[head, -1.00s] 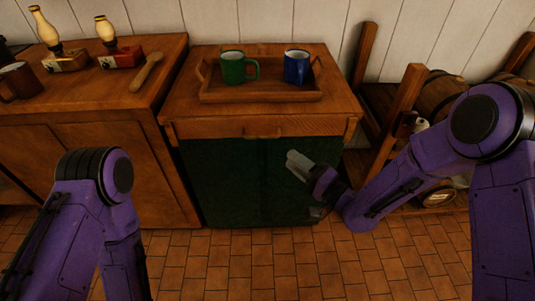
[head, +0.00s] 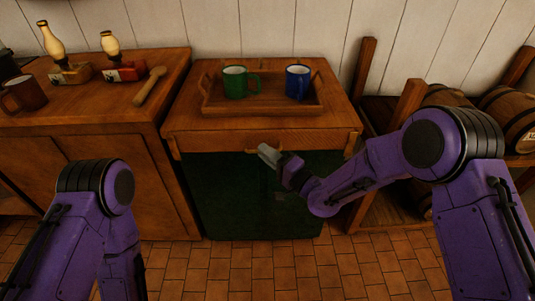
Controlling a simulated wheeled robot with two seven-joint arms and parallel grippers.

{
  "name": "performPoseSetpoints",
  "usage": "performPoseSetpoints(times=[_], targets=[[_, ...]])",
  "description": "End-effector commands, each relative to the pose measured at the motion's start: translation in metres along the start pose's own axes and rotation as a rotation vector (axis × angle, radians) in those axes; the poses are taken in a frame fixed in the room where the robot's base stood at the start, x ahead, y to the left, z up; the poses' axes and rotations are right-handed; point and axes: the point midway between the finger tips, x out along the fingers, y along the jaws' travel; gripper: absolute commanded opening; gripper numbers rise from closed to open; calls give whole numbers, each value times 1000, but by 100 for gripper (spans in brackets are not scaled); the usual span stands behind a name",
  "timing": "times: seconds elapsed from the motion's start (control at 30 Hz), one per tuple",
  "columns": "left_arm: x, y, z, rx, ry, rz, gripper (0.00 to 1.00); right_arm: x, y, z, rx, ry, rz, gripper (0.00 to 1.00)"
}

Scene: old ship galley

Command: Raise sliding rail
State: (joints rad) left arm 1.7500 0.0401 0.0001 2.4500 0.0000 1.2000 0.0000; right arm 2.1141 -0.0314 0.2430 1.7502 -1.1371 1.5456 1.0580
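A wooden rail (head: 220,143) runs across the top front of the dark green cabinet (head: 225,195), under the wooden top. A small wooden handle at its middle is partly hidden behind my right gripper. My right gripper (head: 267,156) is in front of the cabinet, with its pale fingertips at the height of the handle, pointing up and left. I cannot tell whether it touches the handle or whether its fingers are apart. My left arm comes in at the lower left, and its gripper is out of view.
A wooden tray (head: 262,110) with a green mug (head: 235,83) and a blue mug (head: 297,80) stands on the cabinet. A counter at left holds two lamps, a brown mug (head: 24,95) and a wooden spoon (head: 150,86). A rack with barrels (head: 508,115) stands at right.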

Motion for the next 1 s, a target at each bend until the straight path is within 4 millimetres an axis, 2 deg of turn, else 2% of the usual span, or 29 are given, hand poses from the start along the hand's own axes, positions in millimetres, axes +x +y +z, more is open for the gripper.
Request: performPoseSetpoints(times=[0.23,0.53,0.83,0.87,0.9,1.0], targets=[[-4,0,-2,0,0,0,42,0,-5,-1,0,0,0,0],[-42,-4,-17,0,0,0,42,8,-56,-9,-1,2,-2,0],[-39,-4,-16,0,0,0,42,9,-56,-9,-2,3,-7,0],[-39,-4,-16,0,0,0,42,9,-56,-9,-2,3,-7,24],[-39,-4,-16,0,0,0,42,9,-56,-9,-3,3,-7,36],[-39,-4,-16,0,0,0,42,8,-55,-9,-2,2,-5,36]])
